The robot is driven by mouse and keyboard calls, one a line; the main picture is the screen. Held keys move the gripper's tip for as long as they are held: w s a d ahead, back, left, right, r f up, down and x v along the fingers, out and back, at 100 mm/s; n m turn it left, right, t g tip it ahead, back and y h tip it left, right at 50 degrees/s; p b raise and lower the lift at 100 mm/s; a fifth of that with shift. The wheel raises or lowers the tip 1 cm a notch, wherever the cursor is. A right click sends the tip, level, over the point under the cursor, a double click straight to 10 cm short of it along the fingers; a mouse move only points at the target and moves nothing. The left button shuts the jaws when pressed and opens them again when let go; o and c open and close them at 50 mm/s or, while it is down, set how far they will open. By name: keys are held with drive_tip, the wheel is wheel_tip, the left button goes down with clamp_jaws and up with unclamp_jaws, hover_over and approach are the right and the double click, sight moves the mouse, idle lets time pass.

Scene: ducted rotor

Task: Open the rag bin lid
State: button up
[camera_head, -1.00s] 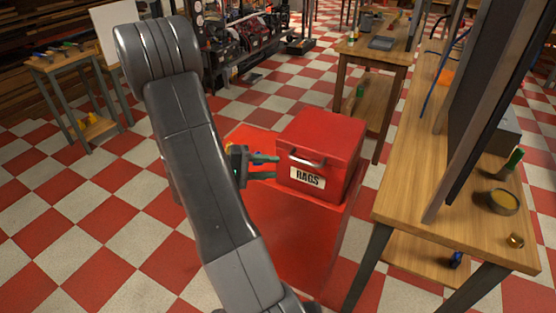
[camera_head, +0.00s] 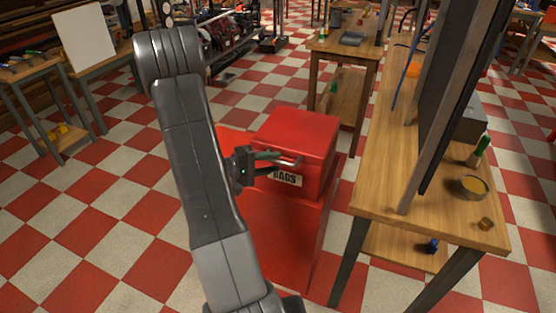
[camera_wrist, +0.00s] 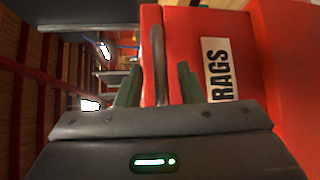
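The red rag bin (camera_head: 312,178) has a white RAGS label (camera_head: 285,179) on its front and a metal bar handle (camera_head: 290,162) above the label. Its lid (camera_head: 298,129) looks shut. My gripper (camera_head: 277,159) is in front of the bin at handle height and partly covers the label. In the wrist view, the handle (camera_wrist: 157,60) lies between the two green fingers of my gripper (camera_wrist: 159,68), with a gap on each side. The fingers are apart and hold nothing. The RAGS label (camera_wrist: 218,68) also shows there, turned sideways, right of the fingers.
The bin stands on a red cabinet (camera_head: 285,235). A wooden workbench (camera_head: 400,190) with a tin (camera_head: 473,187) and a dark upright panel (camera_head: 455,95) is close on the right. The checkered floor (camera_head: 105,235) on the left is open.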

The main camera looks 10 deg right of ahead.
drive_tip(key=shift+x, duration=1.25)
clamp_jaws()
